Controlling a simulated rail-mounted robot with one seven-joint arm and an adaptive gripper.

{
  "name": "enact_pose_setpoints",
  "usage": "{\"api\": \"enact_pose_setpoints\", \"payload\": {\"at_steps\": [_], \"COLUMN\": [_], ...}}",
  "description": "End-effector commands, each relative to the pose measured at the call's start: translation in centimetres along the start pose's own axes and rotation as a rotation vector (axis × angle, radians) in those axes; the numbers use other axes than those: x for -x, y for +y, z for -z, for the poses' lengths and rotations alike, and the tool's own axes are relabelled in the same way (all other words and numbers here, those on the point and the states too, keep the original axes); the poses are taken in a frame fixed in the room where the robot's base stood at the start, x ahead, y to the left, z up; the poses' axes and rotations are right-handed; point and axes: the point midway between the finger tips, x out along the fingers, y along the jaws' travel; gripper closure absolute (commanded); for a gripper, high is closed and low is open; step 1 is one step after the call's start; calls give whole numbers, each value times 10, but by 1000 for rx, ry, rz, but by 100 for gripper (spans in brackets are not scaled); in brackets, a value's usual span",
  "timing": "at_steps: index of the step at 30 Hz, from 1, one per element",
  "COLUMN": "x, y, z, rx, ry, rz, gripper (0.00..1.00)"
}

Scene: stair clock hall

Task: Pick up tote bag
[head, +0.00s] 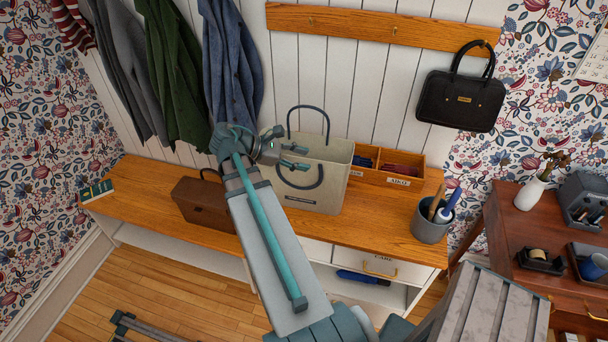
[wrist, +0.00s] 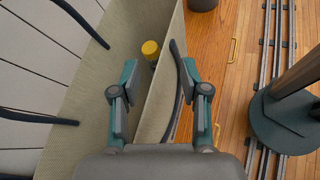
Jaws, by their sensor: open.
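The cream tote bag (head: 327,178) stands upright on the wooden bench, with two dark loop handles, one raised at the back and one drooping over the front. My gripper (head: 293,157) is open at the bag's upper left, close to its front handle. In the wrist view my gripper (wrist: 160,72) has its two fingers apart, with the tote bag's front wall (wrist: 160,103) and part of the dark front handle (wrist: 180,75) between them in the picture. I cannot tell whether the fingers touch the bag. A yellow-topped item (wrist: 151,50) shows inside it.
The bench (head: 390,228) also holds a brown bag (head: 200,204) left of the tote, a wooden sorter (head: 398,180) behind right and a grey pot (head: 430,227). Coats (head: 232,65) hang close behind my arm; a black bag (head: 460,100) hangs at right.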

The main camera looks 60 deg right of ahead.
Motion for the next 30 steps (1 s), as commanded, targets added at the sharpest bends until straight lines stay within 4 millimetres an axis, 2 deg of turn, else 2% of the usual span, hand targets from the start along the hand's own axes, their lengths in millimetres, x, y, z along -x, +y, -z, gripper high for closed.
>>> {"api": "enact_pose_setpoints", "payload": {"at_steps": [5,12,21,30], "x": [-15,-17,-16,-16], "y": [0,0,0,0], "z": [-1,0,0,0], "rx": [0,0,0,-1], "ry": [0,0,0,-1], "rz": [1,0,0,-1], "gripper": [55,55,100,100]}}
